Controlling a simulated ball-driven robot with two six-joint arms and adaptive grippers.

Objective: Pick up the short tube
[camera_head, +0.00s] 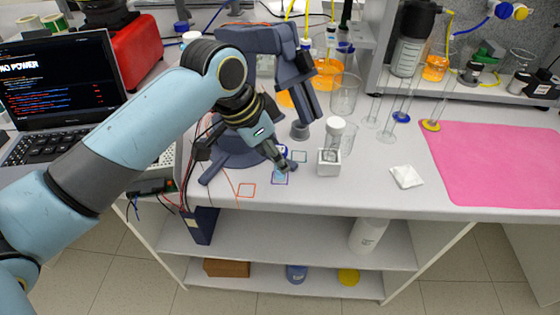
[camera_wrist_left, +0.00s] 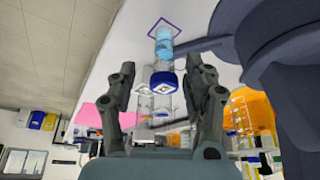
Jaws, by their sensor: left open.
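The short tube has a blue cap and pale blue contents. In the left wrist view the tube (camera_wrist_left: 164,50) shows between my fingers, its blue cap (camera_wrist_left: 163,82) nearest me and its far end at a purple square outline (camera_wrist_left: 164,24). In the head view my left gripper (camera_head: 284,163) is low over the bench at the purple outline (camera_head: 280,181) and largely hides the tube. The left gripper (camera_wrist_left: 162,78) is open, with a finger on each side of the cap and visible gaps. My right gripper is not in view.
A dark blue-grey stand (camera_head: 229,152) rises close beside the gripper. A white-capped vial (camera_head: 335,126) and white square holder (camera_head: 329,162) stand just right. Glassware stands behind. A pink mat (camera_head: 495,165) lies right, and a laptop (camera_head: 60,80) stands left. The bench's front edge is close.

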